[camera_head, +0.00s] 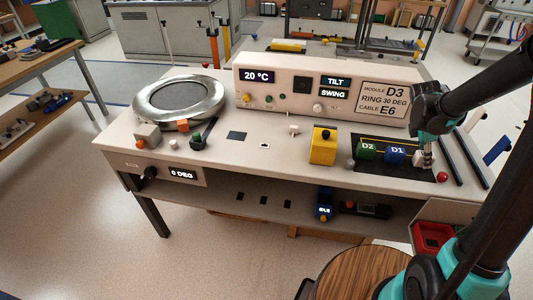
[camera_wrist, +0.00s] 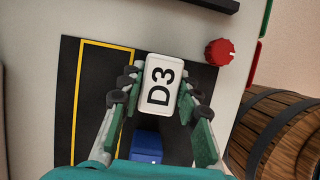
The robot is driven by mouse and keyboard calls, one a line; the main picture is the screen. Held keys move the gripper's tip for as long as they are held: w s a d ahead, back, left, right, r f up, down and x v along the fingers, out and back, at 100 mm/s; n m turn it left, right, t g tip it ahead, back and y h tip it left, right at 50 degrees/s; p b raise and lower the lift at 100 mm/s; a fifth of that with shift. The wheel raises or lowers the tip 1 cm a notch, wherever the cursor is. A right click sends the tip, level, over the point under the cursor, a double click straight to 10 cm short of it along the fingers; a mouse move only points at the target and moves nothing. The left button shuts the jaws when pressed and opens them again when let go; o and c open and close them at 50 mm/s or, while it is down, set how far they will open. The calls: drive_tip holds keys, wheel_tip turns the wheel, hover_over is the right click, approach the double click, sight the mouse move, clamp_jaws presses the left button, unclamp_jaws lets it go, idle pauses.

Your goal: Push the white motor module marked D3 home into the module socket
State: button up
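The white motor module marked D3 (camera_wrist: 160,84) stands over the dark mat, its label facing up in the wrist view. In the head view the white module (camera_head: 424,160) is at the mat's right end, partly hidden by my gripper. My gripper (camera_wrist: 164,75) has one finger on each side of D3, and the tips appear to press its sides. My gripper also shows in the head view (camera_head: 425,146). Whether D3 rests on the mat or is slightly raised is unclear. A dark square recess (camera_head: 237,135) lies in the bench top; I cannot tell whether it is the module socket.
The blue D1 module (camera_head: 396,155) and green D2 module (camera_head: 367,149) stand left of D3 on the dark mat (camera_wrist: 85,150). A red knob (camera_wrist: 218,52) is close by on the right. A yellow block (camera_head: 322,148) stands mid-bench. The panel (camera_head: 300,88) borders the back.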

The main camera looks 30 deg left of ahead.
clamp_jaws()
drive_tip(key=shift+r, duration=3.4)
